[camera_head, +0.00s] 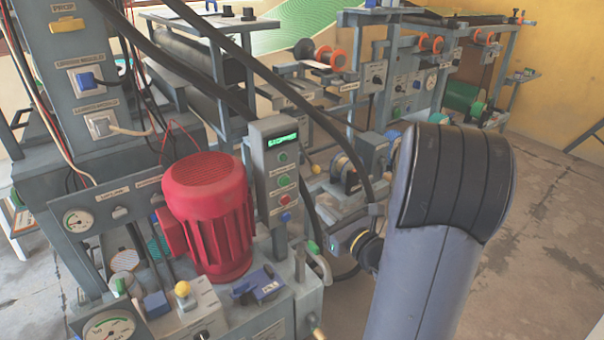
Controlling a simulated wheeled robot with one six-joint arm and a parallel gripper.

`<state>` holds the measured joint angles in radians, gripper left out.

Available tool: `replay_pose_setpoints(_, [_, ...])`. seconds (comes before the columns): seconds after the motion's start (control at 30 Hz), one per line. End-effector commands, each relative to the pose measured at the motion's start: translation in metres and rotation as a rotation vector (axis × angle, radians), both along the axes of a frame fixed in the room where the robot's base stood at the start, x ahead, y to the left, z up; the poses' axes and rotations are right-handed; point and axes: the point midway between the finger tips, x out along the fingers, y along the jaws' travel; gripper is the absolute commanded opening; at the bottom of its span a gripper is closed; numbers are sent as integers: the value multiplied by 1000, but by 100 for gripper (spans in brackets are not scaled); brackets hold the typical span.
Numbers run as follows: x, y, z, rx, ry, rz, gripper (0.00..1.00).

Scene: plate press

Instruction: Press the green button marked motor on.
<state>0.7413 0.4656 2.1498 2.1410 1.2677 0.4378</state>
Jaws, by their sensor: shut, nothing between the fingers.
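A tall grey control box (262,190) stands just right of the red motor. It has a lit green display (282,140) at its top. The small labels by the buttons are too blurred to read, so I cannot tell which green one is marked motor on. My gripper does not show clearly. My arm, grey with a black cap, fills the lower right, apart from the box in the picture, and hides what is behind it.
The red motor (208,215) stands left of the box. Black cables run diagonally above and past the box's right side. A yellow knob (182,289) and a pressure gauge (108,328) are at the lower front. More machine benches stand behind; bare floor shows at right.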

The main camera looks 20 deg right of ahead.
Motion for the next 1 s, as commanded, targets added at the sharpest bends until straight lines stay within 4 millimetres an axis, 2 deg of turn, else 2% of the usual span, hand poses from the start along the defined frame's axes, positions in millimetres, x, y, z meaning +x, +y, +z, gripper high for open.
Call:
replay_pose_setpoints(0.37, [1, 0, 0, -1, 0, 1, 0])
replay_pose_setpoints(0.53, [11, 3, -1, -2, 1, 3, 0])
replay_pose_setpoints(0.67, [32, 8, -2, -3, -1, 6, 0])
replay_pose_setpoints(1.0, [102, 21, -2, -3, -2, 4, 0])
